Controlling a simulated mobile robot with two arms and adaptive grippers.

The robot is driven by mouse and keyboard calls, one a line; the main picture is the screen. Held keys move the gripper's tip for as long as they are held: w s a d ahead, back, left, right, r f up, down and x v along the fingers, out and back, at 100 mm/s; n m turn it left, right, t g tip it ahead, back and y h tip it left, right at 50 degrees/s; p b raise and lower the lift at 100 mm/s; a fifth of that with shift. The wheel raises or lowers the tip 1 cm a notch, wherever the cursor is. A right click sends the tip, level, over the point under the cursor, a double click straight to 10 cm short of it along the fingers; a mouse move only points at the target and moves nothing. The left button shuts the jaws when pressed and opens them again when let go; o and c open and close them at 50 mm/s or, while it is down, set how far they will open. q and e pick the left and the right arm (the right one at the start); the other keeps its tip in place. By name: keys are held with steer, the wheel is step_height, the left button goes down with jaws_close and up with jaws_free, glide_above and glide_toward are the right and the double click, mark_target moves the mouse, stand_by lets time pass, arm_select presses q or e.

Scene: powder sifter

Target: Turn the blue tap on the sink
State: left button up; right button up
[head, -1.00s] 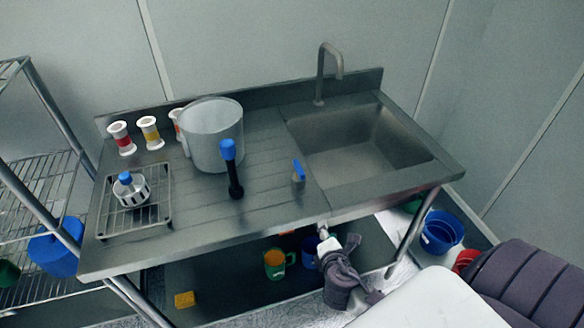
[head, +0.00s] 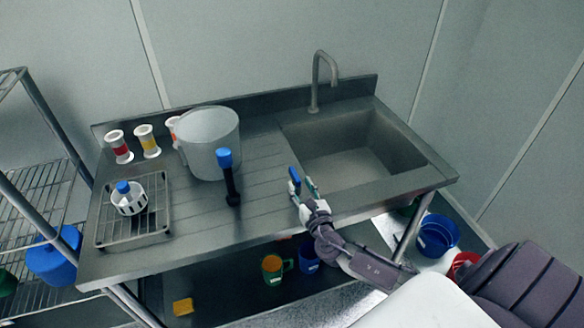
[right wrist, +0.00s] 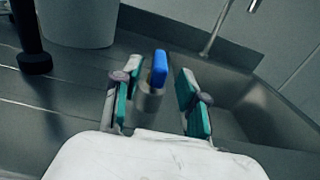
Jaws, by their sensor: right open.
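The blue tap (head: 294,176) is a small blue lever on a grey metal body, standing on the counter near the front left edge of the sink (head: 365,160). My right gripper (head: 304,186) is at the tap, coming in from the front. In the right wrist view the blue lever (right wrist: 159,68) stands between the two open teal-padded fingers of the gripper (right wrist: 155,100), with gaps on both sides. The tap's lower body is partly hidden in the head view. The curved spout (head: 316,82) rises at the back of the sink. My left gripper is not in view.
A large grey pot (head: 208,145) and a black-handled, blue-topped tool (head: 229,178) stand left of the tap. Several spools (head: 148,141) and a rack (head: 120,235) are farther left.

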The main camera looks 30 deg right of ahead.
mark_target(291, 167)
steer(key=x, duration=0.8)
steer(key=shift+c, duration=0.4)
jaws_close()
